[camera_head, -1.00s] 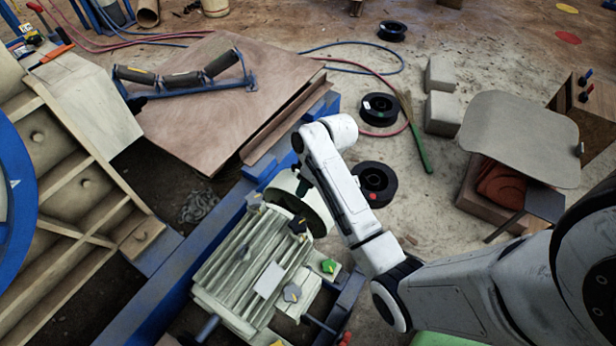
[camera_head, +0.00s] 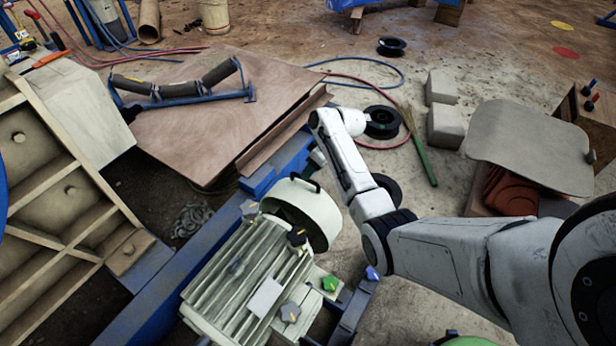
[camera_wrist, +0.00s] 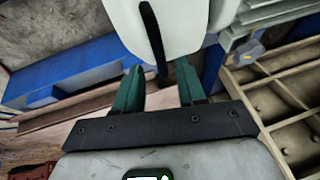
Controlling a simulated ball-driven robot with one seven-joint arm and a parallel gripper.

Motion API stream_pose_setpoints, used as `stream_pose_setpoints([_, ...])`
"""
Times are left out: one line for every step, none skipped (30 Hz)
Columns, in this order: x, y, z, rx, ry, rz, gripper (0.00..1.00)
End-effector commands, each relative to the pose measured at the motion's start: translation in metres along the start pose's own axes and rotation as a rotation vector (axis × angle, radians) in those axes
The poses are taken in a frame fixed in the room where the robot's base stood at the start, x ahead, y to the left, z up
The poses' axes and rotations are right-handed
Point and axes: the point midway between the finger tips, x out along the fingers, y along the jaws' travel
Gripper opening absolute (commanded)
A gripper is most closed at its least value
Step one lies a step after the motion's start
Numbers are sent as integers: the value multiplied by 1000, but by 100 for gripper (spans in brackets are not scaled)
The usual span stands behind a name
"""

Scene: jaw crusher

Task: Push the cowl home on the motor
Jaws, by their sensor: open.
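The cowl (camera_head: 305,212) is a pale drum with a black handle (camera_head: 306,182). My gripper (camera_head: 317,158) is just beyond the cowl, small and partly hidden by my arm. In the wrist view, the two green fingers of my gripper (camera_wrist: 159,66) are spread apart and hold nothing. The cowl (camera_wrist: 185,25) is ahead of them, and its handle (camera_wrist: 152,35) appears between the fingertips without either finger closing on it.
Coloured knobs, such as a black one (camera_head: 297,236) and a green one (camera_head: 330,284), surround the motor. A blue beam (camera_head: 190,265) runs alongside. A brown plate (camera_head: 200,125) carries rollers at the back. Grey blocks (camera_head: 445,126) and black spools stand on the floor to the right.

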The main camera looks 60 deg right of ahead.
Motion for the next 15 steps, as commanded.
stream_pose_setpoints([10,0,1,-1,-1,-1,40])
stream_pose_setpoints([13,0,0,-1,-1,-1,40])
stream_pose_setpoints([16,0,0,-1,-1,0,40])
stream_pose_setpoints([19,0,0,-1,0,0,40])
stream_pose_setpoints([21,0,0,-1,0,0,40])
stream_pose_setpoints([23,0,0,-1,0,0,40])
stream_pose_setpoints([24,0,-1,-1,0,0,40])
stream_pose_setpoints([25,0,-1,-1,0,1,40])
stream_pose_setpoints([26,0,-1,-1,0,1,40])
stream_pose_setpoints([26,0,-1,-1,0,1,40])
stream_pose_setpoints([26,0,-1,-1,0,1,40])
stream_pose_setpoints([26,0,-1,-1,0,1,40])
stream_pose_setpoints([26,0,-1,-1,0,1,40])
stream_pose_setpoints([26,0,-1,-1,0,1,40])
stream_pose_setpoints([26,0,-1,-1,0,1,40])
